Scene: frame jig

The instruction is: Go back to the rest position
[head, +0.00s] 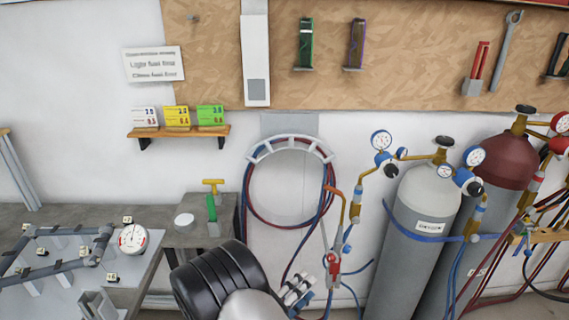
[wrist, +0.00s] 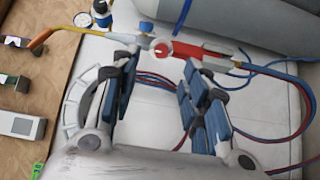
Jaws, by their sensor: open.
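My gripper (wrist: 158,66) is open in the wrist view, with its two blue-padded fingers apart and nothing held between them. A torch with a red body (wrist: 195,50) and an orange-yellow tip lies across the picture just beyond the fingertips. I cannot tell whether they touch. In the head view my gripper (head: 302,286) is at the bottom centre, partly hidden by my own dark arm. The torch (head: 333,264) shows just to its right, upright in front of the wall, with hoses at its lower end.
Grey (head: 415,230) and dark red (head: 497,160) gas cylinders with gauges stand at right. A hose coil hangs on a white rack (head: 292,143). At left are a bench with a grey tube frame (head: 55,262), a dial gauge (head: 132,239) and a card shelf (head: 180,132).

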